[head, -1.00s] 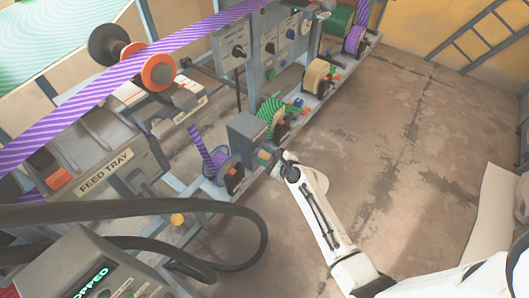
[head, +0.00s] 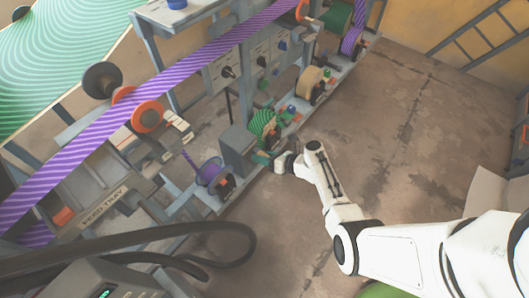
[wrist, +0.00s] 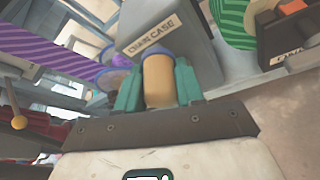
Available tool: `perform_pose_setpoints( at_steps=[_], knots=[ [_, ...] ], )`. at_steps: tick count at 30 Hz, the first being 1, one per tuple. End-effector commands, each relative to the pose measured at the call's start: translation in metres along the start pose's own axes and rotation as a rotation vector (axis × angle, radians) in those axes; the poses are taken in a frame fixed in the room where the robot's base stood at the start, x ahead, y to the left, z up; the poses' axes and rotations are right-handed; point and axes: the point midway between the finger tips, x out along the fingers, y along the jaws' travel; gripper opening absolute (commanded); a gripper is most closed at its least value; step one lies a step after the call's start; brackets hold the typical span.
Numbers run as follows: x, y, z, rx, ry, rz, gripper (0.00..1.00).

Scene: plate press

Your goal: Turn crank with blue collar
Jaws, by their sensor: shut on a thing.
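My gripper (wrist: 157,84) has teal fingers closed on both sides of a tan cylindrical crank handle (wrist: 159,88). A blue collar (wrist: 157,53) shows at the handle's far end in the wrist view. The handle is in front of the grey box labelled CHAIN CASE (wrist: 150,22); the crank arm itself is hidden. In the head view my gripper (head: 264,158) is low at the front of the grey chain case (head: 238,144), and the handle is hard to make out there.
A purple reel (head: 211,172) stands left of the chain case and a green striped reel (head: 263,124) right of it. A tan reel (head: 311,82) is farther along the machine's rail. Black cables (head: 120,240) loop at lower left. The floor (head: 410,130) at right is clear.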

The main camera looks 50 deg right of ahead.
Motion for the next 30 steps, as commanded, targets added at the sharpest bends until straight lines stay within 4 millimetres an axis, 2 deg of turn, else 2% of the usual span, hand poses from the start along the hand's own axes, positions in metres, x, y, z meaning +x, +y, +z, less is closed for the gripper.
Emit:
perform_pose_setpoints(
  at_steps=[16, 30],
  knots=[
    [0.001, -0.031, -0.001, 0.483, -0.002, 0.199, 0.0],
    [0.004, -0.053, -0.01, 0.859, 0.001, 0.356, 0.0]
  ],
)
